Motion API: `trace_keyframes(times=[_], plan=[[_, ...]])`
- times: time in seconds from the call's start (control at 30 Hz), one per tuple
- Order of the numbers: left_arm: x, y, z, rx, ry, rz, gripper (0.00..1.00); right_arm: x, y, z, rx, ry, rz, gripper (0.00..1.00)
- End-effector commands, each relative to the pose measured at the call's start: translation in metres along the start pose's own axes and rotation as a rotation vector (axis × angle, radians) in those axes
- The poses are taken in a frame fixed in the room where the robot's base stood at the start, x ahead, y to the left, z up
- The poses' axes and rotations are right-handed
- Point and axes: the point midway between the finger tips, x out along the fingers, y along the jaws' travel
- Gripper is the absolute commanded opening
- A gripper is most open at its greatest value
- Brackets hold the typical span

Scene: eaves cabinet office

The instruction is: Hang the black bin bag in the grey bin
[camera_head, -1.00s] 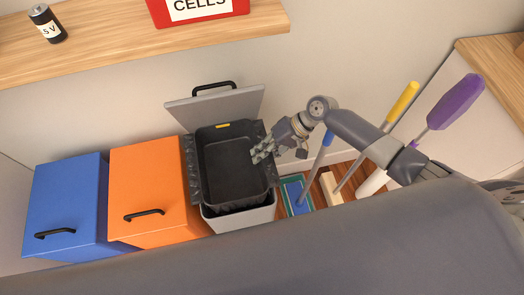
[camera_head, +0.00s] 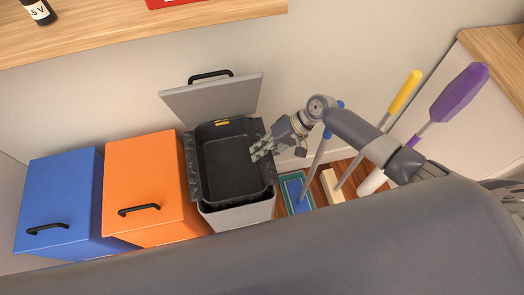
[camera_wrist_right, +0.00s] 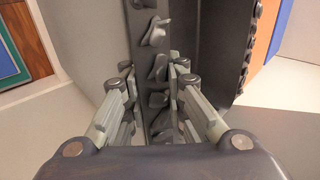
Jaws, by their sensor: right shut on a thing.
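The grey bin (camera_head: 238,217) stands at the right end of a row of bins, its lid (camera_head: 213,97) raised at the back. The black bin bag (camera_head: 230,165) sits in its mouth, open at the top, with ruffled edges spread at the left and right sides. A small yellow mark shows at its back edge. My right gripper (camera_head: 259,151) is at the bag's right edge. In the right wrist view its fingers close on the ruffled black edge (camera_wrist_right: 158,72) from both sides. My left gripper is not in view.
An orange bin (camera_head: 145,180) and a blue bin (camera_head: 60,200) stand closed to the left. Right of the grey bin are a blue-headed mop (camera_head: 298,192), a yellow-handled brush (camera_head: 404,92) and a purple duster (camera_head: 460,92). A wooden shelf (camera_head: 130,20) runs above.

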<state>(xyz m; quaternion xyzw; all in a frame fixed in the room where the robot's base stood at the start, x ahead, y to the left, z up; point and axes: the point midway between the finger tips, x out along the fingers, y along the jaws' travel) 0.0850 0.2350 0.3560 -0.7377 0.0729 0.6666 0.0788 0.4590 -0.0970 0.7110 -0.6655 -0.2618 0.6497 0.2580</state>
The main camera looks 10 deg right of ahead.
Motion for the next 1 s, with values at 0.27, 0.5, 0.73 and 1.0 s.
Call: trace_keyframes(times=[0.27, 0.5, 0.73, 1.0], plan=[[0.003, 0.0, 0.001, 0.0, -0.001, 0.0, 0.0, 0.013, 0.013, 0.011, 0.01, -0.02, 0.018, 0.43], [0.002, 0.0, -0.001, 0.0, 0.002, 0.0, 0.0, 0.01, 0.01, 0.009, 0.008, -0.016, 0.015, 0.43], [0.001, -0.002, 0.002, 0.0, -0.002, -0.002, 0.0, 0.006, 0.006, 0.008, 0.006, -0.015, 0.012, 0.43], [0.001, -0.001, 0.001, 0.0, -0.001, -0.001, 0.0, -0.024, -0.02, 0.006, 0.002, -0.011, 0.013, 0.43]])
